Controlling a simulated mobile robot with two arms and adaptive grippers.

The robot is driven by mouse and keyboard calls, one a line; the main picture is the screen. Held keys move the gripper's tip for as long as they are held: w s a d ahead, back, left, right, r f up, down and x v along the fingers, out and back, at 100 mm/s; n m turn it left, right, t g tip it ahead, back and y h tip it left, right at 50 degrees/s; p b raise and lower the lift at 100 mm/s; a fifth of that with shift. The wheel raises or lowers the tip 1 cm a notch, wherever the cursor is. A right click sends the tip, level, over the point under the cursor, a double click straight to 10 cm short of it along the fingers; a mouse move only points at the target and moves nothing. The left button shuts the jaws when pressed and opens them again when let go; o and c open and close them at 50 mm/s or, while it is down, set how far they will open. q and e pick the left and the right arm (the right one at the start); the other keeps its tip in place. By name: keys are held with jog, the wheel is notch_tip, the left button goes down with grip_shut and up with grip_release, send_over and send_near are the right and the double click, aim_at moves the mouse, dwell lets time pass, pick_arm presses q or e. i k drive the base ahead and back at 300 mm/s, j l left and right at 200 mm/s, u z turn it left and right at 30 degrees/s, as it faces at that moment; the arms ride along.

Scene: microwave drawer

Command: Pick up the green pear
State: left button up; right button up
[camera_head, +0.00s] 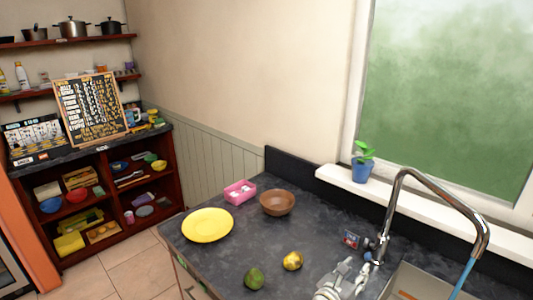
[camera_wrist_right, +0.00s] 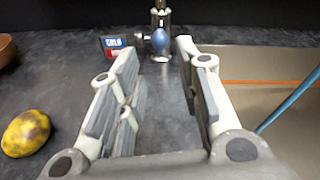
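A green pear-like fruit (camera_head: 254,278) lies on the dark countertop (camera_head: 215,262) near its front edge, at the bottom of the head view. A yellow fruit with dark mottling (camera_head: 292,261) lies to its right; this one also shows in the right wrist view (camera_wrist_right: 26,132), at the left edge. My right gripper (camera_head: 342,274) is over the counter, to the right of both fruits and by the faucet base. In the right wrist view its two fingers (camera_wrist_right: 158,88) are spread apart with nothing between them. The green fruit is out of the wrist view. My left gripper is not in view.
A yellow plate (camera_head: 207,225), a pink container (camera_head: 240,192) and a brown bowl (camera_head: 277,202) stand farther back. The faucet (camera_head: 437,190) and sink (camera_head: 415,284) are at right. A small box (camera_head: 351,239) stands by the faucet. Counter around the green fruit is clear.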

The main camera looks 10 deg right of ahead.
aim_at(254, 278)
jog(key=k+j, duration=0.2)
jog(key=j, duration=0.15)
jog(key=k+j, duration=0.25)
jog(key=j, duration=0.15)
jog(key=k+j, duration=0.2)
jog(key=j, duration=0.15)
